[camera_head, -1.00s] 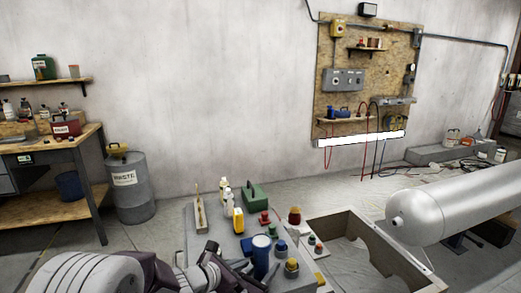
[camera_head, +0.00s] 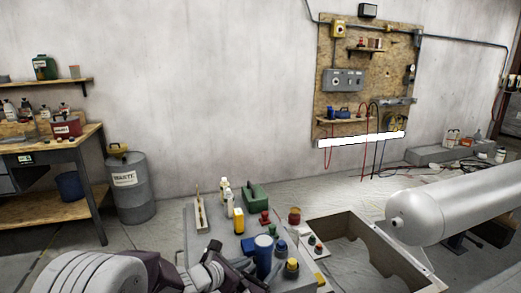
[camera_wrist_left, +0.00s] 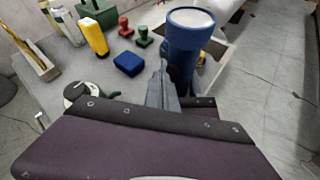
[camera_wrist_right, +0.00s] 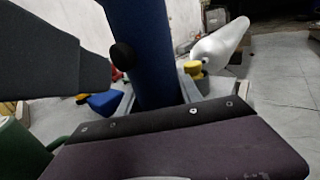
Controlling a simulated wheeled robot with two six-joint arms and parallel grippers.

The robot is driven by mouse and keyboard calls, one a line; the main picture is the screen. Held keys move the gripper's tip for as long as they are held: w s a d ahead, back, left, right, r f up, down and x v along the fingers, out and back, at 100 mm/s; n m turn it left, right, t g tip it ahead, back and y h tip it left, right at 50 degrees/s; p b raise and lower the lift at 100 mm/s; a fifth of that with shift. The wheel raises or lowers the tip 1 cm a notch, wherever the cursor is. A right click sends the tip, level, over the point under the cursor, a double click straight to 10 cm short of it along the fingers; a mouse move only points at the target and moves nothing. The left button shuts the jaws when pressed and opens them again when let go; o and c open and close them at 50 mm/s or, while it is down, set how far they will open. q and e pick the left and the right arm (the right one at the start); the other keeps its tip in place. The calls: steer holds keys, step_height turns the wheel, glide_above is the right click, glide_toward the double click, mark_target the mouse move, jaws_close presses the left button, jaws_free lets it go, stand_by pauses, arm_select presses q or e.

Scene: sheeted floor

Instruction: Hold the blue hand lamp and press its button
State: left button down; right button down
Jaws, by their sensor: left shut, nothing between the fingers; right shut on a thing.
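The blue hand lamp (camera_head: 263,257) is a thick upright cylinder with a pale round top, clear in the left wrist view (camera_wrist_left: 187,48). In the right wrist view the lamp (camera_wrist_right: 150,60) stands tilted, and its round black button (camera_wrist_right: 122,53) faces left.
A wooden frame box (camera_head: 345,225) and a silver tank (camera_head: 455,207) stand to the right.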

arm_select(q)
steer(key=shift+d, duration=0.35)
steer(key=s+a, duration=0.2)
steer(key=a, duration=0.5)
stand_by(0.7)
stand_by(2.0)
steer(key=a, duration=0.2)
steer(key=s+a, duration=0.1)
steer(key=shift+s+a, duration=0.15)
steer(key=shift+a, duration=0.25)
steer(key=w+d, duration=0.2)
steer(key=d, duration=0.6)
steer(key=shift+w+d, duration=0.2)
steer(key=shift+w, duration=0.2)
stand_by(1.5)
